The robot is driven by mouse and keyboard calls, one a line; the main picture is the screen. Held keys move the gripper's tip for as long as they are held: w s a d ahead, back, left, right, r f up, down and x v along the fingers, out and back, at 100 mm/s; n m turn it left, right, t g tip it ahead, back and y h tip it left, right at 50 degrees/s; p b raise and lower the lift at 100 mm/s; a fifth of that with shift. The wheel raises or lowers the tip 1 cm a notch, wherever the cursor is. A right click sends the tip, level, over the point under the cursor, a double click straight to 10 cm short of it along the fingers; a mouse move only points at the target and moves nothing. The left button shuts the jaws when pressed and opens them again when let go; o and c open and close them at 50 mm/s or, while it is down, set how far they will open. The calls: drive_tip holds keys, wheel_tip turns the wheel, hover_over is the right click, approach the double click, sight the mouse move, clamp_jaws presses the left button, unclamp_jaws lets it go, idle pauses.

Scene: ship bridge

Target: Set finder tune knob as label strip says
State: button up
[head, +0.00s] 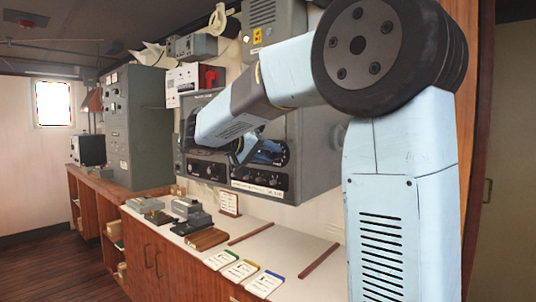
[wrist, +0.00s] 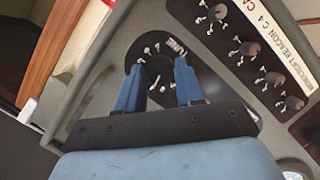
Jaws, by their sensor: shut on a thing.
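My gripper (head: 248,150) reaches the front of a grey wall unit (head: 310,150) in the head view. In the wrist view its two blue fingers (wrist: 160,68) stand at a dark round dial plate (wrist: 150,44) with white marks, shut on a dark knob there. The knob is mostly hidden between the fingers, so its pointer and setting cannot be read. A light strip (head: 256,189) also runs along the unit's lower front in the head view.
Several small knobs (wrist: 250,48) sit on a dark panel beside the dial. Below the unit, a white counter (head: 230,245) carries several booklets (head: 241,269), dark bars and small devices. A tall grey cabinet (head: 133,125) stands at the left.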

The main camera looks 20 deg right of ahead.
drive_tip(key=shift+a+f, duration=0.1)
drive_tip(key=o, duration=1)
drive_tip(key=shift+o, duration=0.2)
drive_tip(key=v, duration=1.3)
drive_tip(key=shift+a, duration=0.35)
